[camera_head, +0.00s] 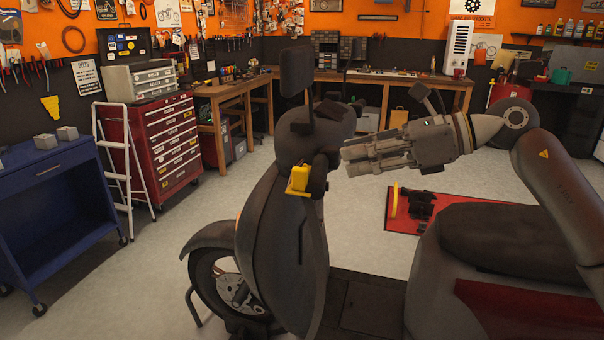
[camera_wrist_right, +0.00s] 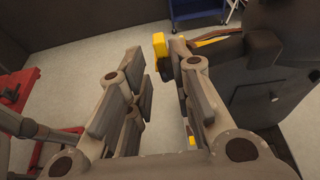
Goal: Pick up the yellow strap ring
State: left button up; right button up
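A yellow strap piece (camera_head: 298,180), which looks like the strap ring, hangs at the handlebar end of a dark grey scooter (camera_head: 280,235). A thin yellow tail hangs below it. In the right wrist view a yellow piece (camera_wrist_right: 160,46) shows just beyond the fingertips, near the top of the gap between them. My right gripper (camera_head: 348,161) comes in from the right, with its fingertips a little right of the handlebar end. In the right wrist view its fingers (camera_wrist_right: 158,75) stand apart with nothing gripped between them. My left gripper is not in view.
A blue cart (camera_head: 55,185) stands at the left, beside a white stepladder (camera_head: 115,160) and a red tool chest (camera_head: 165,145). A red lift plate (camera_head: 400,222) lies on the floor behind the scooter. Workbenches (camera_head: 400,77) line the back. The floor between is clear.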

aim_at(302, 168)
jog(key=p+x, duration=0.3)
jog(key=x, duration=0.6)
jog(key=shift+a+p, duration=0.15)
jog(key=shift+p, duration=0.2)
jog(key=shift+s, duration=0.1)
jog(key=shift+c, duration=1.2)
grip_shut()
